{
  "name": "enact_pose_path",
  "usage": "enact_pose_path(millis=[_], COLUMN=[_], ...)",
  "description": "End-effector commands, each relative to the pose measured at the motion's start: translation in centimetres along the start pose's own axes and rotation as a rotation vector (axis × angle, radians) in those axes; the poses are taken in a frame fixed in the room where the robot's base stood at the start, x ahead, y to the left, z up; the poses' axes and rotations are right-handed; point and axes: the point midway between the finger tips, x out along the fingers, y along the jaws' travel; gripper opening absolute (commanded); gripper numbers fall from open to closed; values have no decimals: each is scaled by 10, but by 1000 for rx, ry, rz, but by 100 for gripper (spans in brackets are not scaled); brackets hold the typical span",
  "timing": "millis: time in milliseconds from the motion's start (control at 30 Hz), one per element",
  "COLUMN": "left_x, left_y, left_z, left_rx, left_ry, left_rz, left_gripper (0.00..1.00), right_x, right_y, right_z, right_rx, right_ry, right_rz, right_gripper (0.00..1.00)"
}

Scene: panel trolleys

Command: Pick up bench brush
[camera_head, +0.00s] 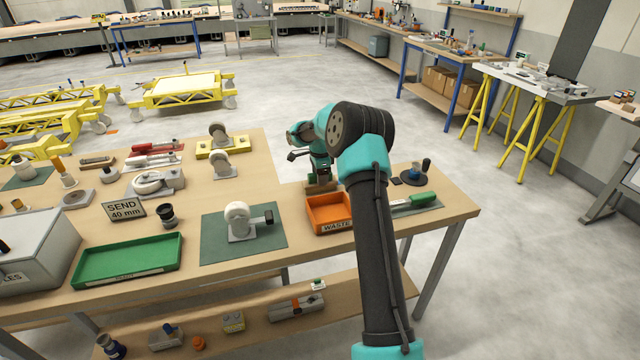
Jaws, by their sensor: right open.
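A brown, wooden-looking piece that looks like the bench brush (321,188) lies on the workbench just behind the orange WASTE tray (329,228). It is small and partly hidden by my gripper, so I cannot be sure of its shape. My right gripper (319,178) points down directly over it, its tips close to it. The right gripper is open; whether its fingers touch the piece or stand around it is too small to tell. My right arm crosses the view in front of the bench's right part. My left gripper is not in view.
Right of my arm, a green-handled tool (418,199) lies on a mat, with a dark cup (426,167) behind it. A caster on a green mat (268,238) stands left of the WASTE tray. A green tray (128,259) lies further left. The bench's back right edge is near.

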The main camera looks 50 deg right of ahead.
Motion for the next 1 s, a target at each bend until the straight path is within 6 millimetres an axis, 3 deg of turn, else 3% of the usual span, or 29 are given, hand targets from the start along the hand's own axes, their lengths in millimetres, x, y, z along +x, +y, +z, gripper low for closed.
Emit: enact_pose_path(millis=[333, 900, 1000], left_x=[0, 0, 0], left_y=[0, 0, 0], left_z=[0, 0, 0], left_rx=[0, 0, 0], left_ry=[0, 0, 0], left_rz=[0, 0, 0], left_gripper=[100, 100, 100], right_x=[0, 0, -1], right_y=[0, 0, 0], right_z=[0, 0, 0], right_rx=[0, 0, 0], right_ry=[0, 0, 0], right_rz=[0, 0, -1], right_gripper=[56, 1, 0])
